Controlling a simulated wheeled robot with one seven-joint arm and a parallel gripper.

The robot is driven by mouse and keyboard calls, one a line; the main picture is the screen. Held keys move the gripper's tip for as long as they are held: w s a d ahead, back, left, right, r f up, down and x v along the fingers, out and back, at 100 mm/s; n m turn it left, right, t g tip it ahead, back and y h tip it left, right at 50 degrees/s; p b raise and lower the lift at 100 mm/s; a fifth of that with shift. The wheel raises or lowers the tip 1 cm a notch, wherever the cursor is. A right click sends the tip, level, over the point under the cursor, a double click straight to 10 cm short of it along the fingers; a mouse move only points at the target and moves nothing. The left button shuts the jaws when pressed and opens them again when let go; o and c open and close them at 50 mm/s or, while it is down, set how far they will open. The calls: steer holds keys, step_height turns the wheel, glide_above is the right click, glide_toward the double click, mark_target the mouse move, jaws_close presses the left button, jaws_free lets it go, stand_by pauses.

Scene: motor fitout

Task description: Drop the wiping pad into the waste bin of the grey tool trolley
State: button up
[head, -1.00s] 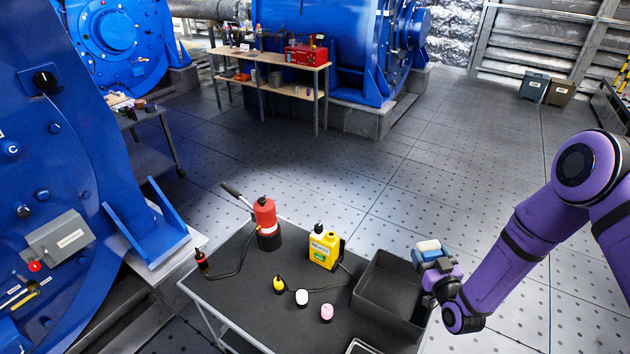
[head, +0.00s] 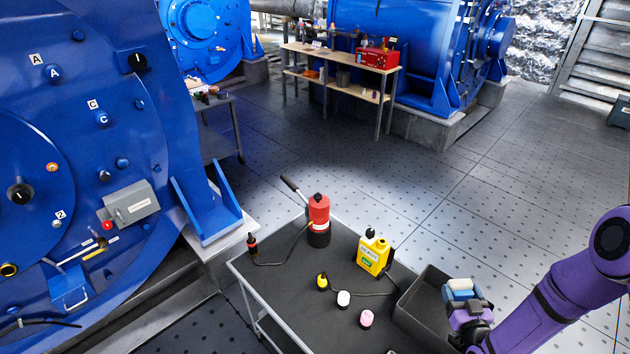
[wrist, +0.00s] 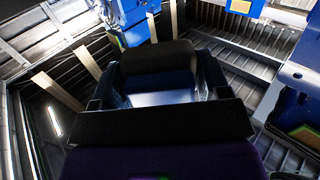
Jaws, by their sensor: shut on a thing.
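My gripper (head: 466,306) is shut on the wiping pad (head: 460,285), a small block with a white top and blue sides. In the head view it is at the lower right, over or beside the dark open bin (head: 425,302) at the right end of the grey tool trolley (head: 290,290). I cannot tell the pad's exact height above the bin. In the wrist view my gripper (wrist: 162,95) fills the middle, with a dark block and a pale surface between the fingers. The bin's floor is partly hidden by my gripper.
On the trolley top stand a red hand pump (head: 319,215), a yellow container (head: 374,253) and small yellow, white and pink pieces (head: 343,298). A large blue motor (head: 90,130) stands at left. A workbench (head: 340,75) is at the back. The floor beyond the trolley is clear.

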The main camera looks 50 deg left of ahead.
steer(key=o, duration=0.9)
steer(key=shift+r, duration=0.5)
step_height(320, 180, up, 5)
steer(key=shift+r, duration=0.15)
steer(key=w+d+r+m+t+h, duration=0.1)
steer(key=w+d+r+m+h, duration=0.1)
steer(key=d, duration=0.7)
steer(key=w+d+r+m+t+h, duration=0.2)
steer(key=w+d+r+h, duration=0.2)
steer(key=d, duration=0.5)
steer(key=w+d+r+m+t+h, duration=0.2)
steer(key=w+d+r, duration=0.2)
steer(key=d, duration=0.6)
steer(key=shift+r+m+h, duration=0.3)
steer(key=shift+h, duration=0.1)
steer(key=shift+w, duration=0.15)
